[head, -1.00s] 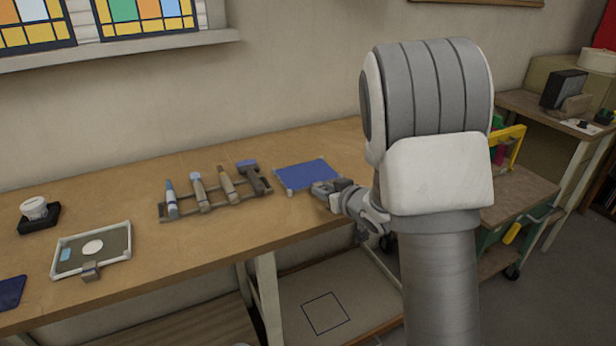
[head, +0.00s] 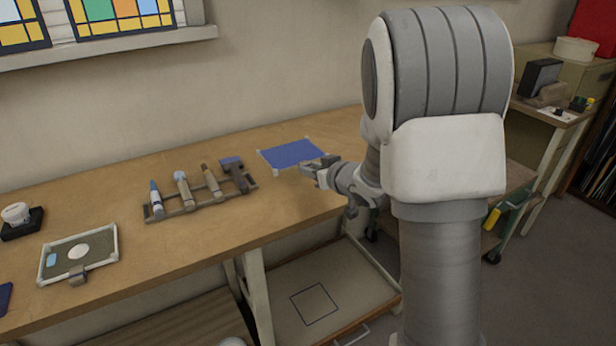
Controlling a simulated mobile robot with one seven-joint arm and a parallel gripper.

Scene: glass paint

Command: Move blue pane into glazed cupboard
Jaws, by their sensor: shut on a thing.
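The blue pane (head: 290,152) is a flat blue rectangle with pale corners, at the back of the wooden table in the head view. My gripper (head: 314,166) is at its near right edge, shut on the pane. The fingertips are small in the picture and partly cover that edge. I cannot tell how far the pane is above the tabletop. No glazed cupboard can be made out; my arm hides part of the right side.
A tool rack (head: 200,198) with several tools stands just left of the pane on the table (head: 130,230). A framed tray (head: 98,255) and a black stand (head: 30,228) are further left. My arm blocks the right.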

